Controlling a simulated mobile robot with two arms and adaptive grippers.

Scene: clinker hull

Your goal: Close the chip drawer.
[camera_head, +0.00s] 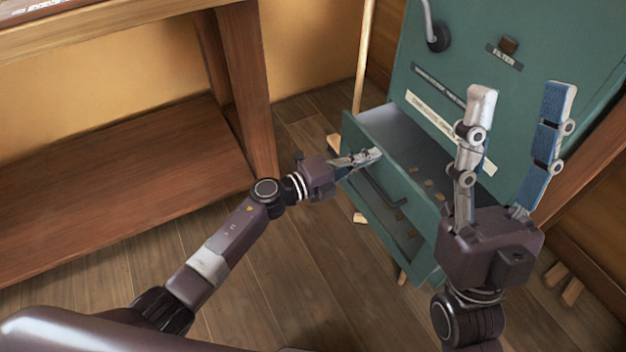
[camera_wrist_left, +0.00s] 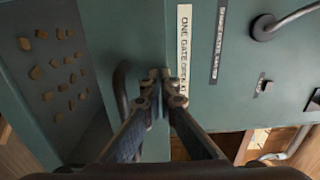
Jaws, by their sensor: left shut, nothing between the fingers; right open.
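The chip drawer (camera_head: 388,208) is green and stands pulled out of the green machine (camera_head: 470,60). Its dark bar handle (camera_head: 380,188) is on the front, and brown chips (camera_head: 428,183) show in it. In the left wrist view the handle (camera_wrist_left: 122,90) is just left of the fingers, with a chip-dotted panel (camera_wrist_left: 50,75) further left. My left gripper (camera_head: 376,154) is shut and empty at the drawer's upper left corner; I cannot tell whether it touches. My right gripper (camera_head: 520,92) is open and empty, hiding the drawer's right end.
A wooden shelf unit (camera_head: 120,190) stands at the left. A pale pole (camera_head: 365,60) stands beside the machine. The machine carries a grey lever (camera_head: 437,38), a filter knob (camera_head: 509,45) and a pale label strip (camera_head: 430,115). Plank floor (camera_head: 270,265) is clear before the drawer.

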